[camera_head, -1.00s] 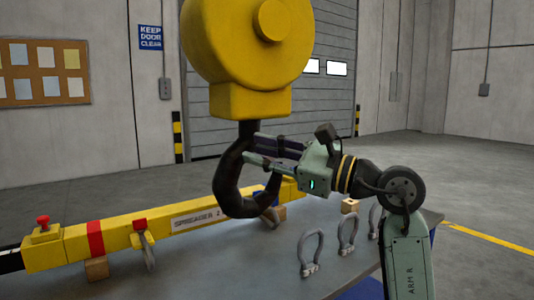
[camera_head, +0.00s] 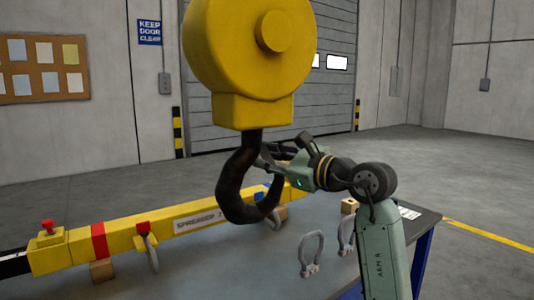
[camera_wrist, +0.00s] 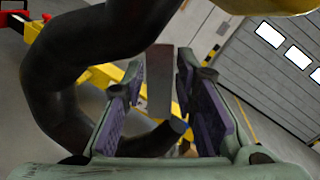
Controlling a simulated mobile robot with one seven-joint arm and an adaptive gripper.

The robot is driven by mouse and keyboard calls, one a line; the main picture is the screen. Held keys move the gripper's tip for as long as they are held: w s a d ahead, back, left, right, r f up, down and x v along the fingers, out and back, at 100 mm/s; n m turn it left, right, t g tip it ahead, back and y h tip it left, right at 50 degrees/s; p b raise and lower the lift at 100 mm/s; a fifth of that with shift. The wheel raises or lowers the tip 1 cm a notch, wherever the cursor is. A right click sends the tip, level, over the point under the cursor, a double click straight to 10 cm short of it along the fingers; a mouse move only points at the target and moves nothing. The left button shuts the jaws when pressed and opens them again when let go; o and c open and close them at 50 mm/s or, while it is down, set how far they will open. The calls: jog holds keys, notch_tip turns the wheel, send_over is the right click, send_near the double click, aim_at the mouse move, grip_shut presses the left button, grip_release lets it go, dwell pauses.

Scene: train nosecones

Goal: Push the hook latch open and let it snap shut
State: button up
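The black hook (camera_head: 230,187) hangs below a yellow hook block (camera_head: 240,108). In the wrist view the hook (camera_wrist: 62,85) curves around the left, and its blunt tip (camera_wrist: 178,127) shows low in the middle. A flat grey bar, which looks like the latch (camera_wrist: 160,85), spans upright between the upper hook and the tip. My gripper (camera_wrist: 162,95) is open, with purple-padded fingers to the left and right of the latch. I cannot tell whether a finger touches it. In the head view my gripper (camera_head: 268,157) is at the hook's mouth, its fingertips partly hidden.
A yellow spreader beam (camera_head: 120,238) lies on wooden blocks on the grey table (camera_head: 240,270). Grey shackles (camera_head: 311,253) stand at the table's front right. A small wooden block (camera_head: 349,206) sits near the right edge. Open floor lies behind the table.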

jog(key=shift+w+a, duration=0.1)
jog(key=shift+a, duration=0.05)
jog(key=shift+c, duration=0.3)
grip_shut()
dwell(0.6)
